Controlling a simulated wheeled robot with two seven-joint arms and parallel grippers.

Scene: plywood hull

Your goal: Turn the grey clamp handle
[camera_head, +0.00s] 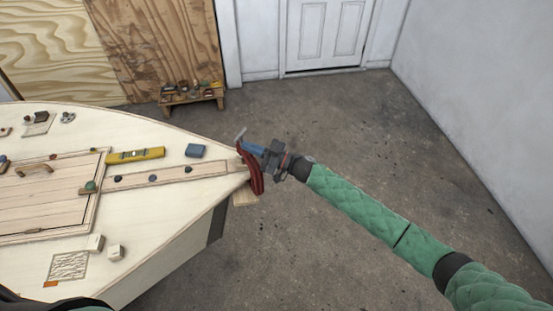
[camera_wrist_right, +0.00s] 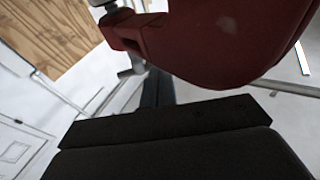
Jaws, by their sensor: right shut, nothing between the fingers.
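A red clamp (camera_head: 256,174) sits at the pointed tip of the plywood hull. A short grey bar (camera_head: 240,133), which looks like its handle, shows at the clamp's upper end. My right gripper (camera_head: 258,150) is beside the upper part of the clamp, close to the bar; it is shut with nothing held. In the right wrist view the red clamp body (camera_wrist_right: 225,38) fills the upper part, just beyond my dark gripper (camera_wrist_right: 155,88). Grey metal parts show around it there, partly hidden by the clamp. I cannot tell whether the fingers touch the handle. My left gripper is out of view.
A low bench (camera_head: 192,96) with small items stands behind. The floor right of the hull is clear.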

